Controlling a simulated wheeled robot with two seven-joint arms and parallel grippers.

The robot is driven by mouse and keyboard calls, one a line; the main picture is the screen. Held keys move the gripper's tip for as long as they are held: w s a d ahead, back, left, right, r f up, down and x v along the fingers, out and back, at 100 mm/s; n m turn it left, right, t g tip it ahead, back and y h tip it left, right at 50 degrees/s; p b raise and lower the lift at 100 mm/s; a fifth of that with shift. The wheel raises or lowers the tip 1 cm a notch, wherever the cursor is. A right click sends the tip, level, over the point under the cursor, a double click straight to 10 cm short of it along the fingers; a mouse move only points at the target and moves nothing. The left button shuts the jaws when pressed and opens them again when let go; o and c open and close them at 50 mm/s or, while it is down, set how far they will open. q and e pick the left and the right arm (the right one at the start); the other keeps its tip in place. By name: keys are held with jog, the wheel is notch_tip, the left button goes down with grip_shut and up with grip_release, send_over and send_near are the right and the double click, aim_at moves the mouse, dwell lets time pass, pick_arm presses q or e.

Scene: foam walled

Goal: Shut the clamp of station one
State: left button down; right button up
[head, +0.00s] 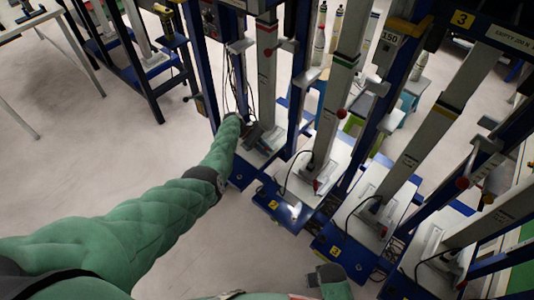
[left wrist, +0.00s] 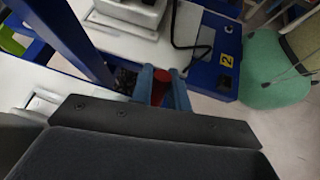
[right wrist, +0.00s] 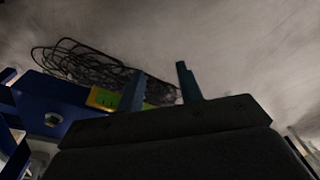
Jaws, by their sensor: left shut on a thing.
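Station one (head: 240,178) is the leftmost of a row of tall blue-framed stations with grey columns. My left arm reaches to it, and its gripper (head: 243,125) is small and partly hidden there. In the left wrist view the two blue fingers (left wrist: 161,88) are closed around a red handle (left wrist: 159,86), probably the clamp's. The rest of the clamp is hidden by my gripper, so I cannot tell its angle. My right gripper (right wrist: 160,88) is open and empty, with its fingers apart.
More stations stand to the right, with yellow number plates, including station two (head: 273,204); its plate also shows in the left wrist view (left wrist: 228,58). Black cables (right wrist: 85,65) lie coiled on the floor near my right gripper.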

pick_arm(q)
jog(key=shift+w+a+r, duration=0.1)
pick_arm(e)
jog(key=shift+w+a+r, duration=0.1)
jog(key=shift+w+r, duration=0.05)
jog(key=shift+r, duration=0.6)
pick_arm(q)
jog(key=c, duration=1.4)
grip_release()
jog(key=shift+r, duration=0.1)
